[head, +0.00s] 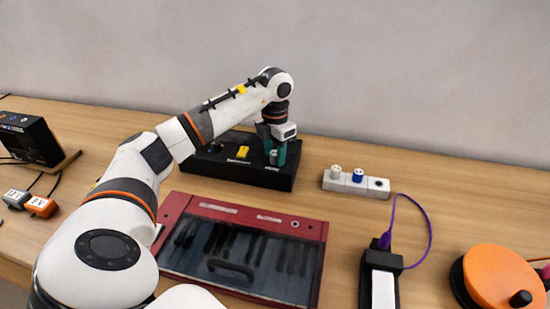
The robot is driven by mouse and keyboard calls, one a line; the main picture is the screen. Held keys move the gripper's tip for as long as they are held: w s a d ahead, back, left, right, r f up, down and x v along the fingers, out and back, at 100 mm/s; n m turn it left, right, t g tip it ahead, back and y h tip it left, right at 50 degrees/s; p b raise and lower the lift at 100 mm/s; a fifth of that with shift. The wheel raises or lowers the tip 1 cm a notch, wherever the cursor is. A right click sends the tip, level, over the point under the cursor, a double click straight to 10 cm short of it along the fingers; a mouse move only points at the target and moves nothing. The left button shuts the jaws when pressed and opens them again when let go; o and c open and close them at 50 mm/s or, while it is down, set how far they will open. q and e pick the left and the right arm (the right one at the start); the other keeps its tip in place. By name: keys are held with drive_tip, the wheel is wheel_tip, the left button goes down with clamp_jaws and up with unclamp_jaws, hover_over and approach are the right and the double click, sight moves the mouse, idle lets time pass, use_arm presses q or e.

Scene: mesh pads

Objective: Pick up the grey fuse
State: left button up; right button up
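My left gripper (274,152) points down over the right part of a black box (235,172) at the back of the table. Its teal fingers stand on either side of a small grey piece (273,157), which looks like the grey fuse on the box top. The piece is partly hidden by the fingers, and I cannot tell whether they touch it. A white block (345,186) to the right carries a light grey-white round piece (335,171), a blue one (357,175) and a dark one. My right gripper is not in view.
A red case (316,232) with a dark window lies in front of the black box. To the right are a black-and-white device (383,285) with a purple cable and an orange disc (498,273). A black device (30,138) and orange connector (40,207) are at left.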

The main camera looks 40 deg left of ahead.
use_arm(q)
clamp_jaws()
wheel_tip(320, 180, up, 10)
wheel_tip(320, 180, up, 4)
drive_tip(key=p, duration=0.5)
hover_over(275, 153)
idle(0.7)
